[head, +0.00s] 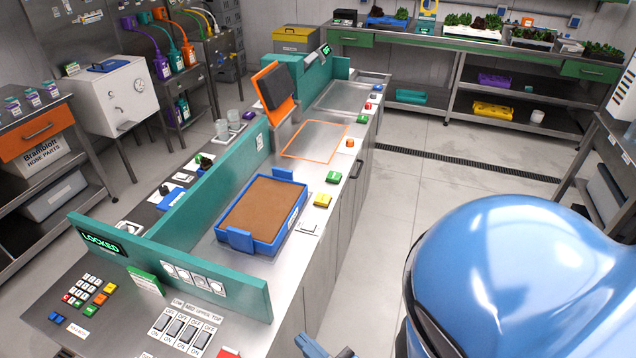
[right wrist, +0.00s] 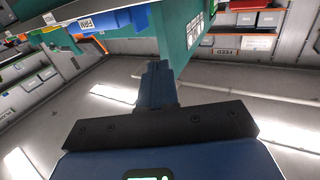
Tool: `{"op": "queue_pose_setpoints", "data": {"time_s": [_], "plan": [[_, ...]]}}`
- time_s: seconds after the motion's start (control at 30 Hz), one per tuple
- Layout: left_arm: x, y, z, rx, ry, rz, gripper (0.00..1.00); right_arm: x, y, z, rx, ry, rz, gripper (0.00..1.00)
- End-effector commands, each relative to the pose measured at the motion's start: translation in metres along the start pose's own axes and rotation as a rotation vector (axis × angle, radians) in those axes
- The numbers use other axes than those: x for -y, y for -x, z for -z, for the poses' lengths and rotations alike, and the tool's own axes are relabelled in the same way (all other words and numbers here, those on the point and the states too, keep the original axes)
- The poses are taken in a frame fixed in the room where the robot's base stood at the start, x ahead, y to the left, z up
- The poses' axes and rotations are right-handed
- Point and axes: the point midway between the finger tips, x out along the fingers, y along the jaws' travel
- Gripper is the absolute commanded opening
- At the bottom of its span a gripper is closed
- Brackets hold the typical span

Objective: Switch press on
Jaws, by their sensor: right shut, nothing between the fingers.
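A hinged plate with an orange frame and dark pad (head: 275,88) stands raised over the counter; it looks like the press. A small green-lit display (head: 326,49), which seems to read OFF, sits on the teal panel behind it. A row of rocker switches (head: 183,328) marked OFF and ON lies at the near end of the counter; their positions are too small to tell. A display (head: 103,242) reads LOCKED. My right gripper (head: 325,346) is low at the bottom edge, right of the switches; its fingers (right wrist: 156,84) are shut and empty. My left gripper is out of view.
A blue tray (head: 238,239) with brown filling stands on the counter. Yellow (head: 323,200), green (head: 333,177) and orange (head: 350,143) buttons line its front edge. A keypad (head: 88,292) is left of the switches. A teal wall (head: 255,296) stands between switches and tray.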

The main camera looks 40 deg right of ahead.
Motion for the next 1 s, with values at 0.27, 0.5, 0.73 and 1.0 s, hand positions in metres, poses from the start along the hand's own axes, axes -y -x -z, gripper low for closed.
{"op": "queue_pose_setpoints", "data": {"time_s": [0.27,0.5,0.73,1.0], "plan": [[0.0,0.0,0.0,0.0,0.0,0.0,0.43,0.0,0.0,0.0,0.0,0.0,0.0,0.0],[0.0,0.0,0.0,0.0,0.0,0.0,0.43,0.0,-0.001,0.001,-0.001,0.0,-0.001,0.0],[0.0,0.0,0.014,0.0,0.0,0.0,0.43,-0.01,-0.022,0.024,-0.055,-0.001,-0.043,0.0],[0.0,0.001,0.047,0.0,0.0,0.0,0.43,-0.05,-0.093,0.074,-0.153,0.015,-0.167,0.0]]}}
